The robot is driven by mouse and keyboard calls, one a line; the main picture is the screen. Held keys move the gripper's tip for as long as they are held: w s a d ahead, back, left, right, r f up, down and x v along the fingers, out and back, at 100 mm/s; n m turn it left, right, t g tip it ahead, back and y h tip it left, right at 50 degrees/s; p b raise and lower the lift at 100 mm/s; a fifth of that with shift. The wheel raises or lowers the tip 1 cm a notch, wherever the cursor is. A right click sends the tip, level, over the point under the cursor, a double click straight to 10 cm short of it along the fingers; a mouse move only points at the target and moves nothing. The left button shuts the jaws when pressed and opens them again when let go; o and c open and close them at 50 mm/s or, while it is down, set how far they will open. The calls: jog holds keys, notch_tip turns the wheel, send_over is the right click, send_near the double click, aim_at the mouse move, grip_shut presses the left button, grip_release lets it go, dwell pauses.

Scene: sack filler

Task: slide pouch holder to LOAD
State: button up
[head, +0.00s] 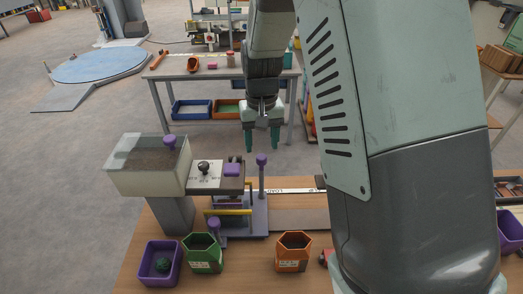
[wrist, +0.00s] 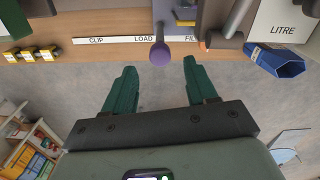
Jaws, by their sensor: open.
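The sack filler stands on the wooden table, with a clear hopper (head: 148,165) of brown grain. What looks like the pouch holder, a purple-grey carriage (head: 255,222) with yellow bars, sits below the filler head. A grey post topped by a purple knob (head: 261,160) rises at its right; the knob (wrist: 160,53) also shows in the wrist view. My gripper (head: 262,149) is open and empty, fingers down, above the knob in the head view. In the wrist view, the knob appears between and just beyond my fingertips (wrist: 159,68). The label strip (wrist: 140,40) reads CLIP, LOAD and a partly hidden FILL; the knob appears just right of LOAD.
A shorter purple knob (head: 214,225) is at the carriage's front left. A blue pouch (wrist: 278,62) shows in the wrist view. My arm hides the table's right part.

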aim_at(263, 157)
jog(key=shift+f, duration=2.1)
jog(key=shift+c, duration=0.5)
grip_shut()
jog(key=shift+d, duration=0.15)
